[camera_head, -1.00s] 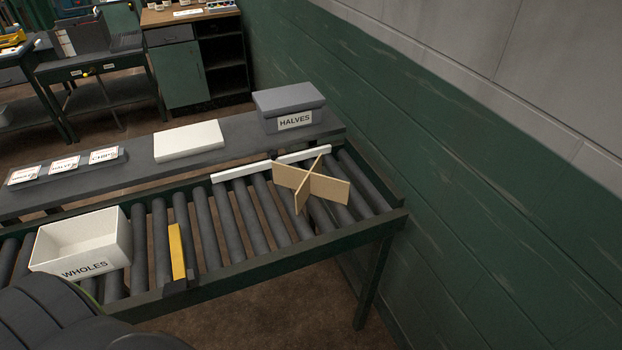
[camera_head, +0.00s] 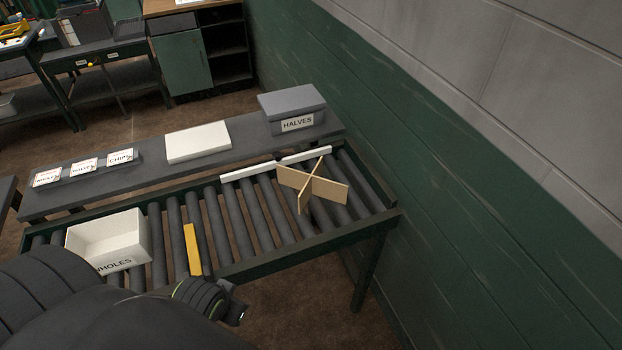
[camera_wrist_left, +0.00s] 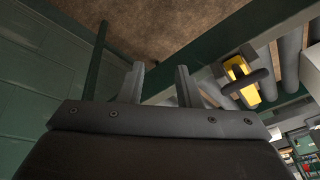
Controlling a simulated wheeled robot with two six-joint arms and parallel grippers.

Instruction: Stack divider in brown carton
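The divider (camera_head: 312,187) is two tan boards crossed in an X. It stands on the rollers near the right end of the conveyor, beside a white rail. No brown carton shows; an open white carton (camera_head: 122,252) labelled WHOLES sits at the left of the rollers. My left arm comes in at the lower left of the head view, its wrist below the conveyor's front edge. In the left wrist view my left gripper (camera_wrist_left: 160,70) has its fingers apart with nothing between them. It is well away from the divider. My right gripper is not in view.
Behind the conveyor (camera_head: 300,250), a shelf (camera_head: 245,146) bears a grey lidded box (camera_head: 292,108) labelled HALVES, a white slab (camera_head: 198,142) and label plates. A green wall (camera_head: 440,180) stands close on the right. The middle rollers are clear.

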